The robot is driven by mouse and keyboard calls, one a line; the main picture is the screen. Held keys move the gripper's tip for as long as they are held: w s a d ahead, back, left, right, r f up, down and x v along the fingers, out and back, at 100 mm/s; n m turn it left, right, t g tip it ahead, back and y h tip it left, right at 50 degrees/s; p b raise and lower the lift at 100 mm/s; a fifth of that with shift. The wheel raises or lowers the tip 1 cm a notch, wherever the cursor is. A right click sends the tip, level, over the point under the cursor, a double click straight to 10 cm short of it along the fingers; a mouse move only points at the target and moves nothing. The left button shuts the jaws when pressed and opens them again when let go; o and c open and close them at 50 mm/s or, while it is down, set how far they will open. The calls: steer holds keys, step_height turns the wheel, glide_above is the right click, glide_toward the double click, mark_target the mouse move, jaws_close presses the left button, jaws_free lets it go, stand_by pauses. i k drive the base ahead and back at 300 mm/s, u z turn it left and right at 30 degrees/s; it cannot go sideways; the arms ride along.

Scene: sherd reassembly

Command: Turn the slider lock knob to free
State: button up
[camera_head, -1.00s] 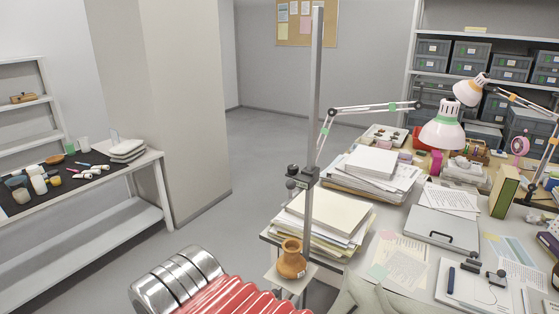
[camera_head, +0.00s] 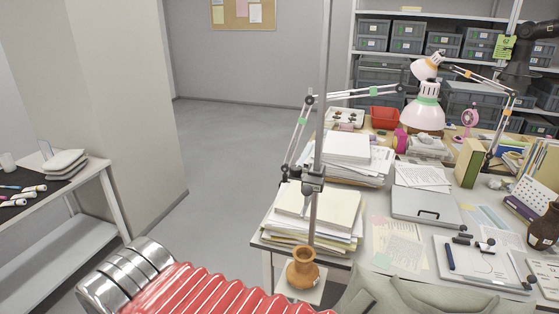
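A slim grey upright post (camera_head: 323,110) rises in front of the desk's left end. A dark slider clamp (camera_head: 313,181) sits around it at about the height of the paper stacks. A small dark knob (camera_head: 285,172) shows at the clamp's left side. It is too small to tell which way it is turned or whether it is the lock knob. A jointed lamp arm (camera_head: 352,96) reaches right from near the clamp. An orange-brown pot (camera_head: 302,268) stands on a small pale platform at the post's foot. My gripper is not in view.
A red ribbed hose (camera_head: 190,292) with a metal collar (camera_head: 128,275) crosses the bottom left foreground. The desk (camera_head: 370,257) at right is crowded with papers, a clipboard and lamps. A side table (camera_head: 95,170) stands left. Grey floor (camera_head: 225,160) is open between.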

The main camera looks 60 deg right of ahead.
mark_target(295, 170)
steer(key=z, duration=0.35)
steer(key=i, duration=1.15)
steer(key=z, duration=0.4)
